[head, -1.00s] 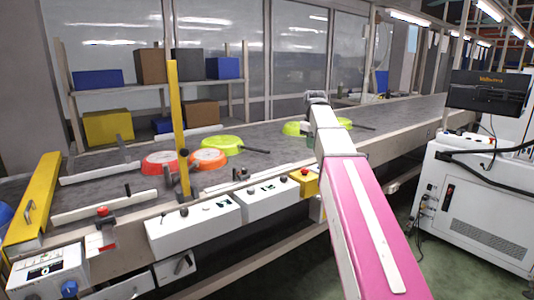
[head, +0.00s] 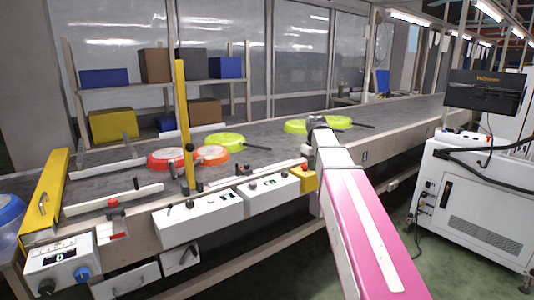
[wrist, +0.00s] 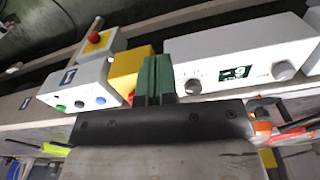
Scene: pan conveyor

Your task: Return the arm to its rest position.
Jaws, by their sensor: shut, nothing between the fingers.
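My arm, pink and white, rises from the bottom right of the head view and reaches the near side of the conveyor. Its dark wrist end (head: 318,122) shows there above the belt edge, with the fingers hidden. In the wrist view my gripper (wrist: 155,70) shows two green fingers pressed together, with nothing between them. Behind the fingers are a yellow box (wrist: 127,66) and white control boxes (wrist: 235,52). How far they are from the fingers is hard to tell.
The grey conveyor belt (head: 275,140) runs from front left to back right. On it lie a red pan (head: 160,159), an orange pan (head: 212,154) and several green pans (head: 225,140). A yellow post (head: 183,110) stands at the left. A white cabinet (head: 480,205) stands at the right.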

